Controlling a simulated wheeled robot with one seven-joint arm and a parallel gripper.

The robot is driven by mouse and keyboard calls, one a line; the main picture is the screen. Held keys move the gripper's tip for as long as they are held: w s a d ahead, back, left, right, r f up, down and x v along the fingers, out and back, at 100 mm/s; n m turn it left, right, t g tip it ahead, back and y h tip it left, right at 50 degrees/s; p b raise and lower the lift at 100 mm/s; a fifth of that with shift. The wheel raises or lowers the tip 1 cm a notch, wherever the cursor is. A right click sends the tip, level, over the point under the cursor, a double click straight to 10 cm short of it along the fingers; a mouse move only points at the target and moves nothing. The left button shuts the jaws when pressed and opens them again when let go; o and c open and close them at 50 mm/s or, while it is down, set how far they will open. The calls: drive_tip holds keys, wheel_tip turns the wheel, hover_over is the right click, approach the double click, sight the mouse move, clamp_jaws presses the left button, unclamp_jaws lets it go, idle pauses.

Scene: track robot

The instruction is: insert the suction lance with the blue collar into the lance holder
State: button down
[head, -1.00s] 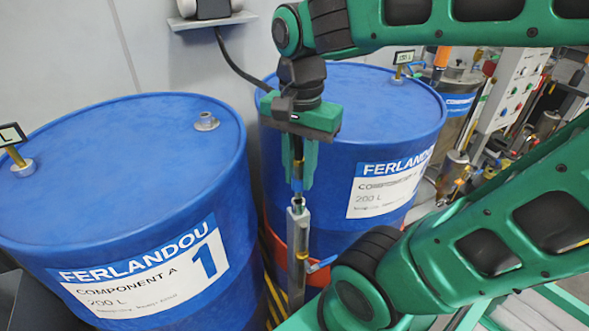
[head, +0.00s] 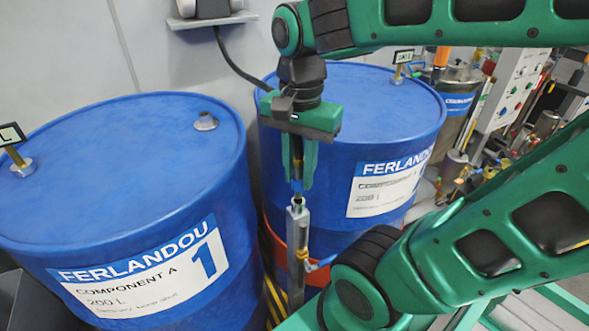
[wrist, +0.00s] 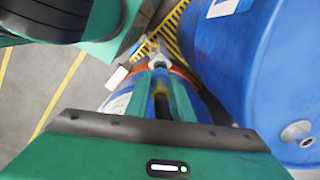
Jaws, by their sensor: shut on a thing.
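My gripper (head: 301,178) points straight down and is shut on the suction lance (head: 298,150), a slim dark upright rod with a blue collar (head: 297,185) by the fingertips. The lance holder (head: 297,250), a grey upright square tube, stands directly below, in line with the lance. The lance's lower end meets the top of the holder; how deep it sits inside cannot be told. In the wrist view the lance (wrist: 160,97) runs between the two green fingers towards the holder top (wrist: 157,61). The fingers hide part of the lance.
A blue drum marked 1 (head: 110,200) with an open bung (head: 206,121) stands at left. A second blue drum (head: 390,130) stands close behind the gripper. My forearm crosses the lower right. Pipework and a control panel (head: 508,85) are at the far right.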

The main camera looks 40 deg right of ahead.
sight(299, 177)
drive_tip(key=shift+f, duration=1.75)
drive_tip(key=c, duration=1.5)
unclamp_jaws()
drive_tip(key=shift+o, duration=0.2)
wheel_tip(299, 177, up, 11)
drive_tip(key=shift+f, duration=0.15)
